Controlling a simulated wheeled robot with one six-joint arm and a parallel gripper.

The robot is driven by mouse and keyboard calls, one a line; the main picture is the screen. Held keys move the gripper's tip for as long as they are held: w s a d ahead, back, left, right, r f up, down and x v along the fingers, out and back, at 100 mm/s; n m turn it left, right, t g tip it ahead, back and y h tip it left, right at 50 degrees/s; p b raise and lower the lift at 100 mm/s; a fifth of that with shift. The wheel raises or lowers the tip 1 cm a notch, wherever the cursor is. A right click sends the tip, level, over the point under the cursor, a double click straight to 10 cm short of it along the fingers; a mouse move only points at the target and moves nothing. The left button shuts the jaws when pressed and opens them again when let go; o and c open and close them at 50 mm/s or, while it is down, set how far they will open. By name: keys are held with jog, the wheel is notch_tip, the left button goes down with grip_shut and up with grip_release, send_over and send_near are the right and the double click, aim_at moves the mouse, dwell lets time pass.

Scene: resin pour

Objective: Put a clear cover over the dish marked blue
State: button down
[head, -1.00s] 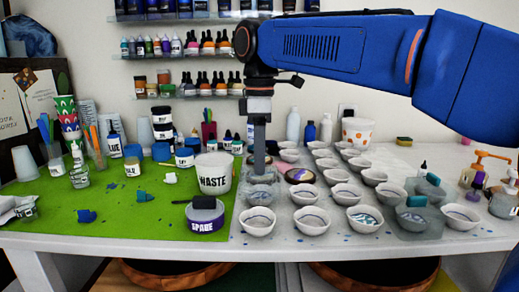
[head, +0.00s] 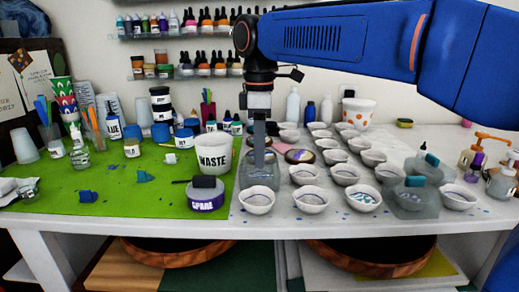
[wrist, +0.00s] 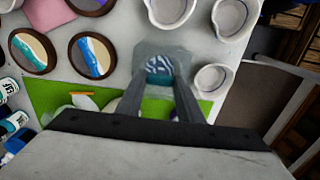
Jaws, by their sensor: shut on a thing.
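My gripper (head: 258,165) points down at the left end of the rows of pale dishes. It is shut on a clear cover (head: 246,178), which also shows between my fingers in the wrist view (wrist: 143,58). Through the cover I see a blue-and-white pattern (wrist: 160,65); I cannot tell whether the cover rests on the table or hangs just above it. Another clear cover (head: 399,205) stands at the right over a dish, with a teal piece (head: 415,181) at its top. A dish with a blue-teal swirl (head: 362,198) sits uncovered between them. No blue label is readable.
A white WASTE cup (head: 213,152) and a SPARE tub (head: 206,197) stand close left of my gripper. An open dish (head: 257,201) lies just in front. Round wood-rimmed pieces (wrist: 92,56) and other dishes are behind. Bottles stand at the far right.

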jog(key=shift+f, duration=0.15)
dwell(0.5)
jog(key=c, duration=1.2)
grip_release()
jog(key=shift+o, duration=0.2)
notch_tip(320, 180, up, 17)
jog(key=shift+r, duration=0.2)
jog(key=shift+s, duration=0.1)
